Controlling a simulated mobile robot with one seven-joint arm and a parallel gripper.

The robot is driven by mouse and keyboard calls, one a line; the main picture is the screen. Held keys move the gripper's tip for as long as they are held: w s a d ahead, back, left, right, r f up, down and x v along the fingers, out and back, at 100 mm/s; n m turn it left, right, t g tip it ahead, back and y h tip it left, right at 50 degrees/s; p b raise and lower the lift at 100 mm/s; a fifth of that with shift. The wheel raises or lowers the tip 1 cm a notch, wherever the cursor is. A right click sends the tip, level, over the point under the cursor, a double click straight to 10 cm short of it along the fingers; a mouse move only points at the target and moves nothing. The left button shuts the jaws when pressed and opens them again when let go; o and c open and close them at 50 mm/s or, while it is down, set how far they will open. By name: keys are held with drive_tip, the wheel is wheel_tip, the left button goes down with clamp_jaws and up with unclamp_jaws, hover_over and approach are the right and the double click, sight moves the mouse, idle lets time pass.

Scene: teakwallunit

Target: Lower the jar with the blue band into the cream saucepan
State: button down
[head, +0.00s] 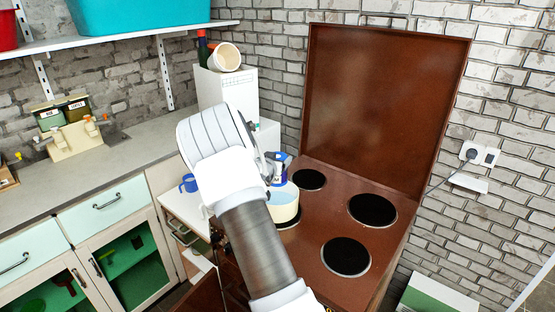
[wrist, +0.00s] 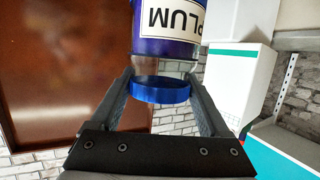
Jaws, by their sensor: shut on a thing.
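The jar (head: 281,158) has a blue band and a white label. In the wrist view the jar (wrist: 165,47) reads PLUM upside down, with its blue lid (wrist: 160,92) nearest my palm. My gripper (head: 267,163) is shut on the jar; in the wrist view its fingers (wrist: 160,76) stand on either side of the jar's neck. The cream saucepan (head: 287,214) stands at the left side of the brown cooker, partly hidden by my arm. The jar shows at the saucepan's back rim; whether its base is inside or above cannot be told.
The cooker top (head: 312,219) has several black plates, and its raised brown lid (head: 388,105) stands behind. A blue mug (head: 189,184) is on the white surface to the left. A white cabinet (head: 228,88) carries a bottle and a tipped pot.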

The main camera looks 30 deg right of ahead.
sight(275, 179)
drive_tip(key=shift+f+b, duration=3.05)
drive_tip(key=shift+f, duration=0.5)
drive_tip(key=shift+f+b, duration=2.15)
drive_tip(key=shift+f, duration=0.35)
unclamp_jaws()
drive_tip(key=shift+f, duration=0.1)
drive_tip(key=v, duration=1.7)
drive_tip(key=shift+a+r+p, duration=0.2)
drive_tip(key=shift+a+p, duration=0.05)
drive_tip(key=shift+p, duration=0.2)
